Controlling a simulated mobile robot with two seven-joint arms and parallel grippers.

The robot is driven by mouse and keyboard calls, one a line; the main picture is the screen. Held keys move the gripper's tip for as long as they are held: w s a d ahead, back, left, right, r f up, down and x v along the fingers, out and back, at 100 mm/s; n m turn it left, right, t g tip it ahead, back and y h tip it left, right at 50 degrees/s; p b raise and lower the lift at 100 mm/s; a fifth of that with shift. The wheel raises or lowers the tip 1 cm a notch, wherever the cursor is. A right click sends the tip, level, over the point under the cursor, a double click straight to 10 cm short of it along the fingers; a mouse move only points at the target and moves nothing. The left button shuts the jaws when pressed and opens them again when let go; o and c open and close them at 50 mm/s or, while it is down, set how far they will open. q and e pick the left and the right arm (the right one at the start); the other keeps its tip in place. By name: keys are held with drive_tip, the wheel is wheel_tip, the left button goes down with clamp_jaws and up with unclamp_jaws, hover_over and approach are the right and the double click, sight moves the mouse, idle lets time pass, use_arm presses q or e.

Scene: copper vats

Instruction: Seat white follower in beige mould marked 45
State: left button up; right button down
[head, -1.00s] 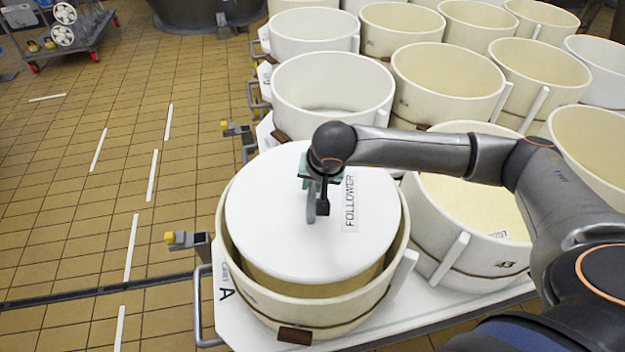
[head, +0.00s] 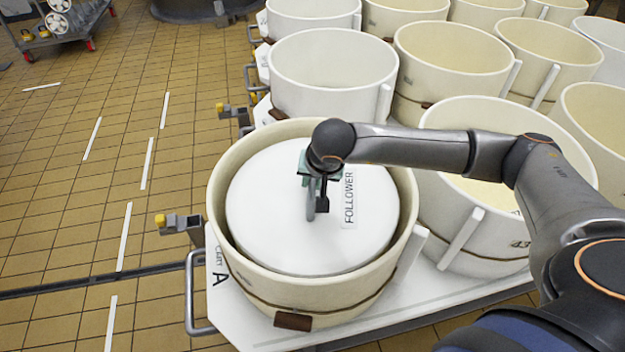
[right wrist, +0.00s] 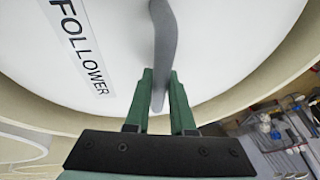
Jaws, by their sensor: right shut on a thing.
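The white follower (head: 275,238) is a round disc with a FOLLOWER label and a grey handle (head: 311,208). It lies inside the rim of the front beige mould (head: 355,292), looking roughly level, with a gap visible around much of its edge. Whether it touches the bottom is hidden. No number is readable on this mould. My right gripper (head: 317,190) is shut on the handle. In the right wrist view its green fingers (right wrist: 160,98) pinch the handle (right wrist: 163,45) above the follower (right wrist: 215,45). My left gripper is not in view.
The mould stands on a white cart (head: 255,322) marked A. A neighbouring mould marked 43 (head: 500,245) is close on the right, under my arm. A white mould (head: 330,85) and several beige ones stand behind. Tiled floor (head: 60,220) is open at left.

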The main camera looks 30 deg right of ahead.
drive_tip(key=shift+w+f+b, duration=0.15)
drive_tip(key=shift+f+b, duration=0.5)
drive_tip(key=shift+f, duration=0.1)
drive_tip(key=shift+f+b, duration=0.65)
drive_tip(key=shift+f, duration=0.05)
drive_tip(key=shift+f+b, duration=0.5)
drive_tip(key=shift+f, duration=0.25)
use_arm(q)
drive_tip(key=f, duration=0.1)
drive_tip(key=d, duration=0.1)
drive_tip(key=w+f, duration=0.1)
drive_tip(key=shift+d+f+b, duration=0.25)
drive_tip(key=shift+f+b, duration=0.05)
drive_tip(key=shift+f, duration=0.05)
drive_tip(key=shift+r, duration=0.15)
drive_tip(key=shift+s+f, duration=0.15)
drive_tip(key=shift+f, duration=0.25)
use_arm(e)
drive_tip(key=shift+f, duration=0.25)
use_arm(q)
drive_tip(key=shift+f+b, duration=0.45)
drive_tip(key=shift+b, duration=0.3)
use_arm(e)
drive_tip(key=shift+f, duration=0.55)
